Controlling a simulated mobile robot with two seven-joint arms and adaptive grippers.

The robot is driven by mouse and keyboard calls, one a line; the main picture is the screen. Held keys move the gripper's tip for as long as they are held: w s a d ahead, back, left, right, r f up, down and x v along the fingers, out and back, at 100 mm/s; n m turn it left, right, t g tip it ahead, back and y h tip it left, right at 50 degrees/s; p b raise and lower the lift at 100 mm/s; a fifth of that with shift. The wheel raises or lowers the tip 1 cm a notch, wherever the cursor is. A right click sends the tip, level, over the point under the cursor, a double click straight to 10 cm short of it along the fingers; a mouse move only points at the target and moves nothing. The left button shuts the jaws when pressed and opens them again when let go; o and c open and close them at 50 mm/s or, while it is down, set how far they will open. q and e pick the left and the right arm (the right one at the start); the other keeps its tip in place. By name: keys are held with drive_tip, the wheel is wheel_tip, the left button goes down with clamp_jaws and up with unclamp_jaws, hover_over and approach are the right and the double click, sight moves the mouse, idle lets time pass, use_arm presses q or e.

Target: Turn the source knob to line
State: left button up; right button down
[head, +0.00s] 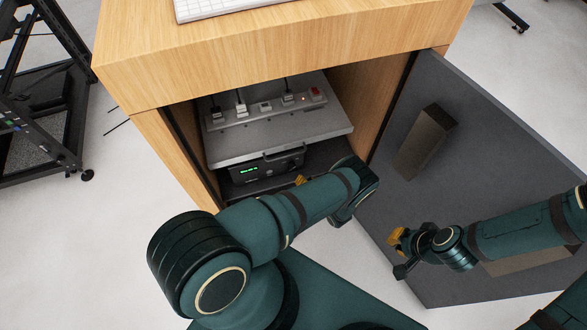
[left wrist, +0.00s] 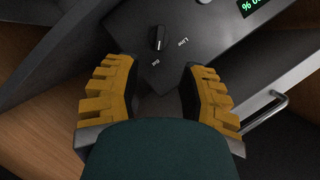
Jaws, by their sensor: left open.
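The source knob (left wrist: 159,38) is a small black knob on the dark panel of a device in the left wrist view. Its ridge runs nearly upright in the picture. A "Line" label (left wrist: 182,42) is to its lower right, and another short label (left wrist: 155,63) is below it. My left gripper (left wrist: 157,77) is open, with its yellow fingers on either side below the knob, not touching it. In the head view my left gripper (head: 301,180) is mostly hidden behind my arm, at the device (head: 265,169). The knob is hidden there. My right gripper (head: 397,246) is in front of the open door.
The device sits inside a wooden cabinet, under a grey shelf (head: 240,148) holding a power strip (head: 265,107). The grey door (head: 480,150) stands open at the right. A metal handle (left wrist: 265,110) juts out to the right of my left gripper. A keyboard (head: 215,8) lies on top.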

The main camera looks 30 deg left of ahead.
sight(292, 166)
use_arm(q)
drive_tip(key=b+x, duration=0.1)
drive_tip(key=x, duration=0.7)
drive_tip(key=shift+w+a+f, duration=0.1)
drive_tip(key=shift+w+a, duration=0.05)
drive_tip(key=shift+a, duration=0.1)
drive_tip(key=shift+c, duration=0.4)
clamp_jaws()
